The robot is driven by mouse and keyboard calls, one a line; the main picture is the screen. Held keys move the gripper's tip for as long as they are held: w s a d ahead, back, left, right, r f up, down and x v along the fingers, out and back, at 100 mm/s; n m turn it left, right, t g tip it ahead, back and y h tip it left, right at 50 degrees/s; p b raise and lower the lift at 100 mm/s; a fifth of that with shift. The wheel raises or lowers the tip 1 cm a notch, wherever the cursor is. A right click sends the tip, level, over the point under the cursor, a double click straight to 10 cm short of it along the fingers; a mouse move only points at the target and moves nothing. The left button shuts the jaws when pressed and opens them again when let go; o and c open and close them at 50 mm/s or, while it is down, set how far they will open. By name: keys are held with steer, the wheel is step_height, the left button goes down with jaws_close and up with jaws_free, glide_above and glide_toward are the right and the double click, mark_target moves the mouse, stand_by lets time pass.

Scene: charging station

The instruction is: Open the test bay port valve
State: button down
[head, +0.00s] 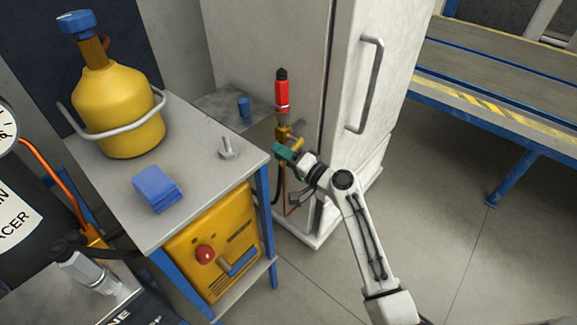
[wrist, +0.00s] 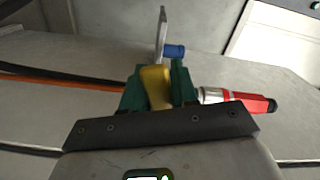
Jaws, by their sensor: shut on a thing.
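The port valve shows as a brass fitting (head: 291,136) beside the white cabinet, below a red cylinder with a black top (head: 282,92). My gripper (head: 285,152), with green fingers, is at the brass fitting. In the wrist view the green fingers of my gripper (wrist: 158,78) are shut on a yellow brass piece (wrist: 156,88), likely the valve's handle.
A white cabinet (head: 290,50) with a long handle stands right behind the valve. Open floor (head: 420,215) lies to the right.

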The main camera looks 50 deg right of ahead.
steer(key=d+f+n+b, duration=0.4)
steer(key=n+b, duration=1)
steer(key=b, duration=0.5)
steer(key=shift+d+b, duration=0.35)
steer(key=shift+d, duration=0.3)
steer(key=c, duration=1)
jaws_free()
steer(key=shift+r, duration=0.1)
steer(key=shift+o, duration=0.2)
steer(key=s+p, duration=0.2)
steer(key=s, duration=0.8)
steer(key=shift+s+d, duration=0.25)
steer(key=shift+s, duration=0.1)
